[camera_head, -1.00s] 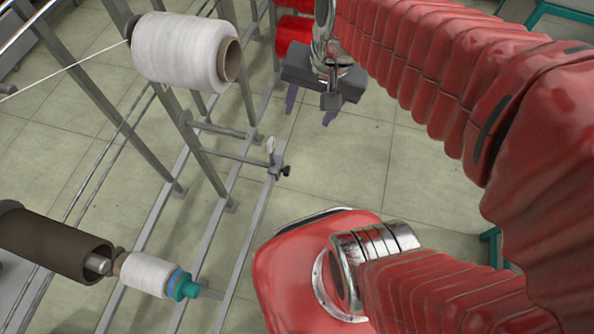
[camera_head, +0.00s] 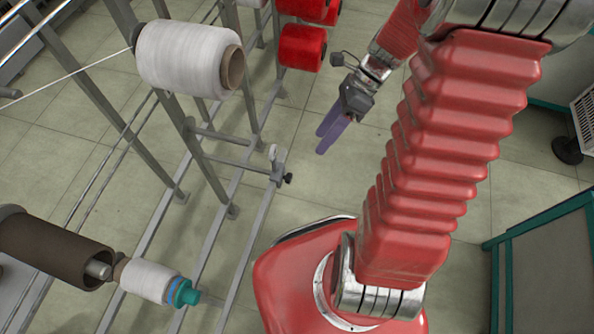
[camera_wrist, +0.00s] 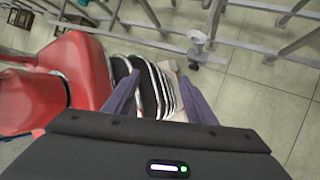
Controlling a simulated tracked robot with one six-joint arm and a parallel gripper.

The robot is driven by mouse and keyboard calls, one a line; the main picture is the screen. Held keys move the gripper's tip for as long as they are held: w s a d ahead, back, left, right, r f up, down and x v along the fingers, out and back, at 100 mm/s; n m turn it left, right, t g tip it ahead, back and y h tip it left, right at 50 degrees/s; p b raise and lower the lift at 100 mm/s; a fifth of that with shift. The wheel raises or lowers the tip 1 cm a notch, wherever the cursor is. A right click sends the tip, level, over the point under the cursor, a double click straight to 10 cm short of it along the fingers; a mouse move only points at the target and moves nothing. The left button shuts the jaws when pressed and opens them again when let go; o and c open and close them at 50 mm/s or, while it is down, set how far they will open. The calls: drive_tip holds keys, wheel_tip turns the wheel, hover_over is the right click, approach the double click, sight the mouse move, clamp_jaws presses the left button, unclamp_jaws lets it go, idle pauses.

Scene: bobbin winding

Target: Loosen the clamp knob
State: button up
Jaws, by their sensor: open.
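The clamp knob (camera_head: 288,179) is a small black knob on a grey clamp block (camera_head: 278,171) at the end of a horizontal bar of the metal frame. A small pale round piece (camera_head: 273,152) stands on top of the block. My gripper (camera_head: 327,141) has purple fingers, spread apart with nothing between them. In the head view it is above and to the right of the knob, clear of it. In the wrist view the clamp (camera_wrist: 197,45) shows at the upper right, beyond the right finger; the fingers (camera_wrist: 165,98) are apart there too.
A large white spool (camera_head: 185,55) hangs on the frame with a thread running left. Red spools (camera_head: 302,47) sit at the back. A brown roller (camera_head: 50,245) and a small white bobbin (camera_head: 148,280) are lower left. A green-edged bench (camera_head: 540,240) is at right. Open floor lies around the gripper.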

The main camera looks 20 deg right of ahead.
sight(287, 178)
drive_tip(key=s+d+f+m+t+y, duration=0.1)
drive_tip(key=f+m+t, duration=0.3)
drive_tip(key=f+m, duration=0.6)
drive_tip(key=s+d+f+m+t+y, duration=0.2)
drive_tip(key=f+m+t+y, duration=0.2)
drive_tip(key=f+m, duration=0.6)
drive_tip(key=s+d+f+m+t+y, duration=0.1)
drive_tip(key=f+m+t, duration=0.3)
drive_tip(key=f+m, duration=0.6)
drive_tip(key=d+m+y, duration=0.1)
drive_tip(key=m, duration=0.4)
drive_tip(key=shift+s+d+y, duration=0.2)
drive_tip(key=shift+d+y, duration=0.1)
drive_tip(key=shift+y, duration=0.1)
drive_tip(key=x, duration=1.3)
drive_tip(key=shift+w+a, duration=0.25)
drive_tip(key=shift+a, duration=0.1)
drive_tip(key=shift+c, duration=0.5)
